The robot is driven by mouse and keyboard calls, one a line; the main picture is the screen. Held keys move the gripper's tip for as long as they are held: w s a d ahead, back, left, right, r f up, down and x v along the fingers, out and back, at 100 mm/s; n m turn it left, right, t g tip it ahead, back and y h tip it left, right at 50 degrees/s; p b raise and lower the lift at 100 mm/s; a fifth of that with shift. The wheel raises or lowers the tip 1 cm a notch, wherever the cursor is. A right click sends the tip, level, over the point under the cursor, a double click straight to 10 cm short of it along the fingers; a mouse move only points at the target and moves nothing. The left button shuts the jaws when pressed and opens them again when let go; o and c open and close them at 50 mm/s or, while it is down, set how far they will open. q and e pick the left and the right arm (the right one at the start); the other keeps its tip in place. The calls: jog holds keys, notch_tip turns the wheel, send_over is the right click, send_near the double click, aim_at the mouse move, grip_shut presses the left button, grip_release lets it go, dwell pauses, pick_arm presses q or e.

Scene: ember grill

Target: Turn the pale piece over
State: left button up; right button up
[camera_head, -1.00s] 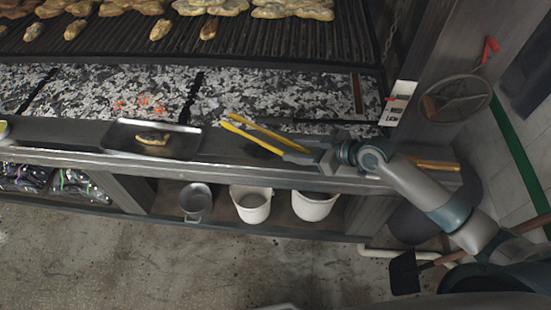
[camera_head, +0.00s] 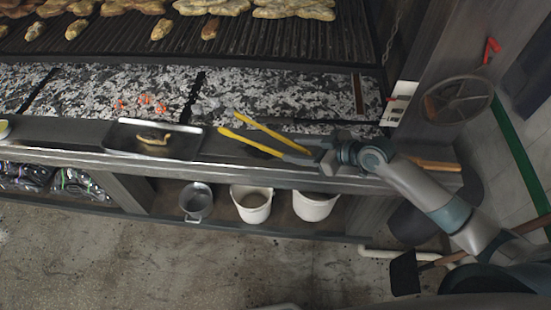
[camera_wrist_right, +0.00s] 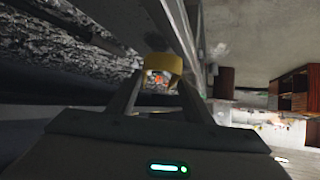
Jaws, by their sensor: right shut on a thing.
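Several pieces of food lie along the front of the grill grate (camera_head: 285,42). One paler small piece (camera_head: 161,29) lies near its front edge, beside a browner piece (camera_head: 210,28); I cannot tell for sure which is the pale piece. My right gripper (camera_head: 314,159) is shut on yellow-armed tongs (camera_head: 262,131), which point left over the front ledge, their two arms spread apart and empty. In the right wrist view the yellow of the tongs (camera_wrist_right: 163,64) shows between the fingertips. The tong tips are well short of the grate. My left gripper is out of view.
A dark tray (camera_head: 185,150) with a small curved piece (camera_head: 153,139) stands on the ledge left of the tongs. An ember bed (camera_head: 240,88) lies between ledge and grate. Pots and white buckets (camera_head: 251,205) stand on the shelf below.

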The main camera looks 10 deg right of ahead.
jog(key=s+f+m+t+h+b, duration=0.1)
jog(key=m+b, duration=0.1)
jog(key=b, duration=0.1)
jog(key=s+f+m+t+h+b, duration=0.1)
jog(key=m+h+b, duration=0.1)
jog(key=b, duration=0.2)
jog(key=s+f+m+t+h+b, duration=0.1)
jog(key=b, duration=0.2)
jog(key=shift+s+m+h, duration=0.15)
jog(key=shift+m+h, duration=0.15)
jog(key=shift+m, duration=0.1)
jog(key=shift+s+d+r+m+t+h+b, duration=0.15)
jog(key=shift+s+d+r+m+h+b, duration=0.1)
jog(key=shift+d+r+m+h+b, duration=0.35)
jog(key=shift+s+d+r+m+t+h+b, duration=0.1)
jog(key=shift+s+d+r+m+h+b, duration=0.2)
jog(key=shift+d+m+h, duration=0.4)
jog(key=shift+s+d+r+m+t+h+b, duration=0.15)
jog(key=shift+d+r+m+h+b, duration=0.3)
jog(key=shift+d+m+h+b, duration=0.2)
